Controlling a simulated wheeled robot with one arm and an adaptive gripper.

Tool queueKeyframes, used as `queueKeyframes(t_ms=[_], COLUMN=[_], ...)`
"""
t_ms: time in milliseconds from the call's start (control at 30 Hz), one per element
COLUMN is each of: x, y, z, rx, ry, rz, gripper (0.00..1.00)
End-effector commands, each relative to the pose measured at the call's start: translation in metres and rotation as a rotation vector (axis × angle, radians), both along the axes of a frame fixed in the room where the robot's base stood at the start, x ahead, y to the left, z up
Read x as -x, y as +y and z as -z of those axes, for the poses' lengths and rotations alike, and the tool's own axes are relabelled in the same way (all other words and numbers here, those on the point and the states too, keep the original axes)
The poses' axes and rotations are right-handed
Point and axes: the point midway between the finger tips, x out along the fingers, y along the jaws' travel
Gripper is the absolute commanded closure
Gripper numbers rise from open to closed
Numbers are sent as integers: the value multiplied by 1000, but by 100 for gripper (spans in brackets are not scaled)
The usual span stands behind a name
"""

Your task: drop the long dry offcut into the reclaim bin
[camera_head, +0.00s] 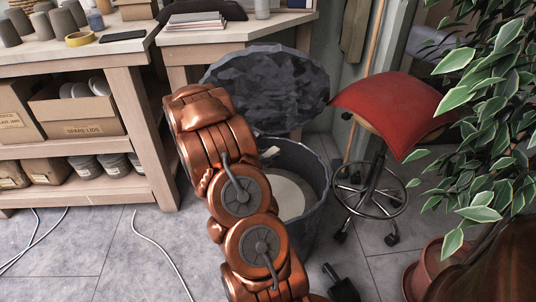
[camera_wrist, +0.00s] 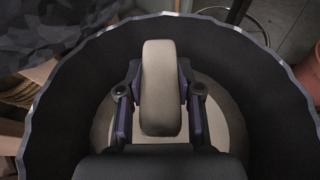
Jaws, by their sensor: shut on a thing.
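The long dry offcut (camera_wrist: 160,75) is a pale beige, rounded bar. My gripper (camera_wrist: 160,97) is shut on it, with one finger on each side, and its far end sticks out past the fingertips. The reclaim bin (camera_head: 318,213) is a round dark grey tub with its mouth open; in the wrist view its wall (camera_wrist: 68,118) curves around the gripper and offcut. A pale round surface (camera_head: 290,196) shows down inside. A small pale end, apparently the offcut (camera_head: 270,152), shows at the bin's mouth in the head view. My arm hides most of the gripper there.
The bin's dark, crumpled-looking lid (camera_head: 268,85) stands raised behind it. A red stool (camera_head: 390,112) is close on the right, with a leafy potted plant (camera_head: 485,130) beyond. A wooden workbench (camera_head: 135,110) with shelves stands left. White cables (camera_head: 160,250) lie on the floor.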

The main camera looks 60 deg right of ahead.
Motion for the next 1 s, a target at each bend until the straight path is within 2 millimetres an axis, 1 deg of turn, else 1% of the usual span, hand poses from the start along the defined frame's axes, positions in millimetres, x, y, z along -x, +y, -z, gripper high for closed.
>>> queueKeyframes(t_ms=[500, 667, 900, 933, 1000], x=[-1, -1, -1, -1, -1], y=[1, 1, 1, 0, 0], z=[51, 57, 56, 56, 56], rx=[-3, -1, -1, 0, 0], ry=[2, 1, 1, 0, 0], rz=[-3, -3, -4, -3, -2], gripper=[100, 100, 100, 63, 56])
